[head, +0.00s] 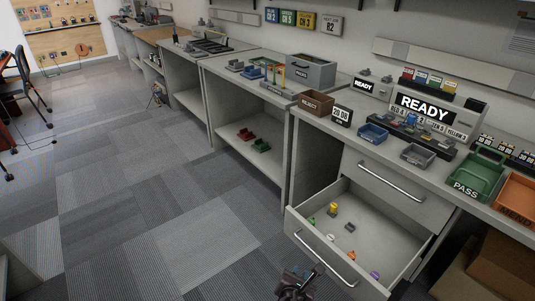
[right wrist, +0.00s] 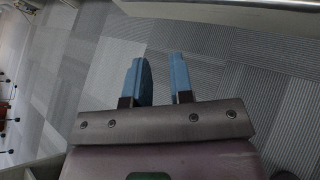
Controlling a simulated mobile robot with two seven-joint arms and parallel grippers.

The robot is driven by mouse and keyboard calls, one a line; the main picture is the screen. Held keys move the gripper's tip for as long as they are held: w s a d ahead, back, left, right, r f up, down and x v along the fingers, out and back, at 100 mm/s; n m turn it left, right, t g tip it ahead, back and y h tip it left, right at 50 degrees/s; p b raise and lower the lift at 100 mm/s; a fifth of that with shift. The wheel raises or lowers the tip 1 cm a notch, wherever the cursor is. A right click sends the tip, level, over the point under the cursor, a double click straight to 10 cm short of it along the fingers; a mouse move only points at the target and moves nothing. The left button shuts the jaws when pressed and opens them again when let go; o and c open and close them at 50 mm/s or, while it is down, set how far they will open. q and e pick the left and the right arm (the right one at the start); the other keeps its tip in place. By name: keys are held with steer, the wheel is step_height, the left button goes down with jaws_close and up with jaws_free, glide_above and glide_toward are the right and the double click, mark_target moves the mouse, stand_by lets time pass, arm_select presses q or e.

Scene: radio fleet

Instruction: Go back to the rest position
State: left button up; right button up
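My right gripper (head: 298,284) shows at the bottom edge of the head view, low in front of the open drawer (head: 345,272). In the right wrist view its two blue fingers (right wrist: 160,78) stand apart with only carpet showing between them, so it is open and empty. It is apart from the drawer handle in the head view. My left gripper is in neither view.
The drawer juts into the aisle and holds several small coloured pieces (head: 350,227). Above it the counter carries a READY display (head: 425,108), a green PASS tray (head: 470,183) and an orange MEND tray (head: 517,200). The carpet (head: 150,210) to the left is clear.

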steer(key=s+d+r+m+y+p, duration=0.25)
steer(key=s+d+r+m, duration=0.3)
steer(key=m, duration=0.65)
steer(key=s+d+r+m+y+p, duration=0.1)
steer(key=s+d+r+m+y, duration=0.4)
steer(key=m, duration=0.7)
arm_select(q)
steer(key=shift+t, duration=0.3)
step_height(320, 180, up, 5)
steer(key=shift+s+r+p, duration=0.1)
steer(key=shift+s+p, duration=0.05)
steer(key=shift+p, duration=1)
arm_select(e)
steer(key=s+d+m+h, duration=0.2)
steer(key=s+d, duration=0.2)
steer(key=s, duration=0.5)
steer(key=s+d+r+m+g+h, duration=0.1)
steer(key=s+d, duration=0.3)
steer(key=s, duration=0.5)
steer(key=shift+m+h, duration=0.4)
steer(key=shift+h, duration=0.05)
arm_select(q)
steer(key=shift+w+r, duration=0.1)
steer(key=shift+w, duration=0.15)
arm_select(e)
steer(key=shift+a, duration=0.1)
